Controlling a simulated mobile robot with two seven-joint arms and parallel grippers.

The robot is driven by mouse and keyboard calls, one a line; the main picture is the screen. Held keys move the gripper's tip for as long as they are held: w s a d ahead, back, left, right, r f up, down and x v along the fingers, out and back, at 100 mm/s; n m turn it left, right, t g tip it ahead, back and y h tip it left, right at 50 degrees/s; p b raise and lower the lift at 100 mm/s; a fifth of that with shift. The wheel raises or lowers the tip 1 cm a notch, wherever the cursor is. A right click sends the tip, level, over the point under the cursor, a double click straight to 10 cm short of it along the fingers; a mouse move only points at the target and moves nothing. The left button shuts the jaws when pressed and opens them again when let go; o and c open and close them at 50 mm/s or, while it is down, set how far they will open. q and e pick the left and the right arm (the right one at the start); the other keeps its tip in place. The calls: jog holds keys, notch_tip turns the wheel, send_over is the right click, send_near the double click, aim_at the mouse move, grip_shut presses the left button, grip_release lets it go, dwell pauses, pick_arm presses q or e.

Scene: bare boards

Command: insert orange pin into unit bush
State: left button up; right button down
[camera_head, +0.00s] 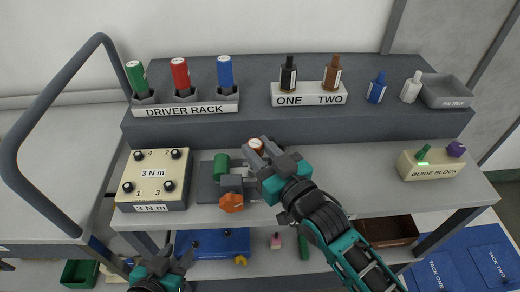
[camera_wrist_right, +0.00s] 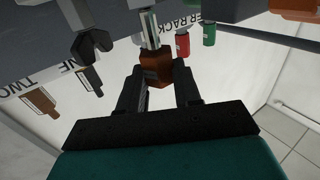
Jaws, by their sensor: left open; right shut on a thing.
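The orange pin (camera_wrist_right: 155,68) is between the fingers of my right gripper (camera_wrist_right: 160,88) in the right wrist view. Its orange-brown head is gripped, and its metal shank points away from the fingers toward a grey surface. In the head view my right gripper (camera_head: 262,152) is over the right side of the grey unit (camera_head: 205,188), with the pin's top (camera_head: 256,147) showing between the fingers. The unit carries a green cylinder (camera_head: 221,166) and an orange hexagonal knob (camera_head: 232,203). I cannot make out the bush or whether the shank touches it. My left gripper (camera_head: 172,268) is open and empty, low at the front.
A 3 N m block (camera_head: 152,172) stands left of the unit, and a guide block (camera_head: 432,168) stands far right. The driver rack (camera_head: 186,108) and several bottles are on the raised back shelf. The bench between unit and guide block is clear apart from my right arm.

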jog(key=shift+f+b, duration=0.9)
jog(key=shift+f, duration=0.55)
jog(key=c, duration=0.7)
grip_release()
jog(key=shift+s+f, duration=0.1)
jog(key=v, duration=1.3)
